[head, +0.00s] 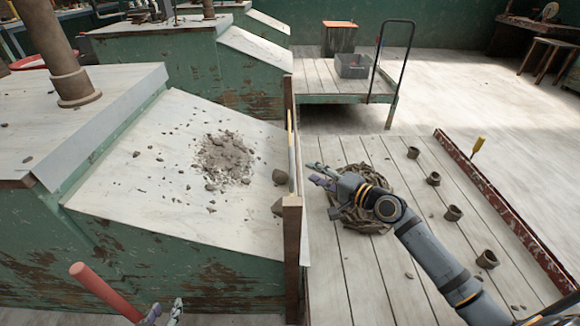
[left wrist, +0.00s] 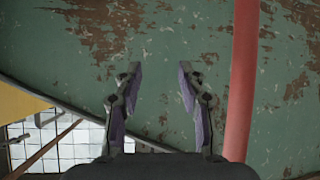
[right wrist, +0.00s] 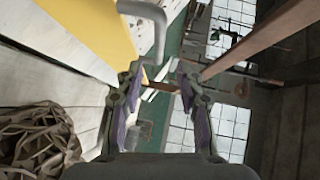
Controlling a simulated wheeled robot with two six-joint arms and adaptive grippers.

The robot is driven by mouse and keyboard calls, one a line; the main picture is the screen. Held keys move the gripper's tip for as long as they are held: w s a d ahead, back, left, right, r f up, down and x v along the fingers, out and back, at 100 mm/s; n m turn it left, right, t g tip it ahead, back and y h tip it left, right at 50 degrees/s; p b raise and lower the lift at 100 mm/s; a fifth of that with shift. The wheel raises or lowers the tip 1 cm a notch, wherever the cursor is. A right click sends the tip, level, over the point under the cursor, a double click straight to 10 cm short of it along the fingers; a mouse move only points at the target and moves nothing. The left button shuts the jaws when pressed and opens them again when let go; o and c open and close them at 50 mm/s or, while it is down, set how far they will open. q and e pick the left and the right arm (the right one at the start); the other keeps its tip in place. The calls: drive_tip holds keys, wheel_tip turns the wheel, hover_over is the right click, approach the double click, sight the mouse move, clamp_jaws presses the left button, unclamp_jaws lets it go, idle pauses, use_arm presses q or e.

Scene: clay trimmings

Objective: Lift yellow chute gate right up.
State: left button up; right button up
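The yellow chute gate (head: 291,140) shows almost edge-on at the low end of the pale chute (head: 130,190), between wooden posts (head: 292,225). In the right wrist view it is a broad yellow panel (right wrist: 95,35) with a grey bent handle (right wrist: 155,30). My right gripper (head: 318,175) is on the outer side of the gate, close to it. Its fingers (right wrist: 158,85) are apart with nothing between them; the handle lies just past the left fingertip. My left gripper (head: 165,312) is open and empty at the bottom, beside a red bar (head: 100,290), which also shows in the left wrist view (left wrist: 243,70).
Clay crumbs (head: 225,158) lie heaped on the chute, and a lump (head: 280,177) sits against the gate. A tangled brown heap (head: 350,215) lies under my right gripper on the plank platform (head: 400,265). Several small pots (head: 452,213) stand to the right.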

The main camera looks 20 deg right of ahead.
sight(292, 160)
use_arm(q)
drive_tip(key=w+r+t+b, duration=0.1)
drive_tip(key=w+r+t, duration=0.1)
drive_tip(key=r, duration=0.6)
drive_tip(key=w+r+t, duration=0.1)
drive_tip(key=r+t, duration=0.4)
drive_tip(key=r, duration=0.2)
drive_tip(key=w+r+t+b, duration=0.1)
drive_tip(key=r+t, duration=0.3)
drive_tip(key=r, duration=0.4)
drive_tip(key=shift+w+a+r+m+b, duration=0.3)
drive_tip(key=shift+w+a+r, duration=0.05)
drive_tip(key=shift+w, duration=0.5)
use_arm(e)
drive_tip(key=x, duration=1)
drive_tip(key=shift+f, duration=0.15)
clamp_jaws()
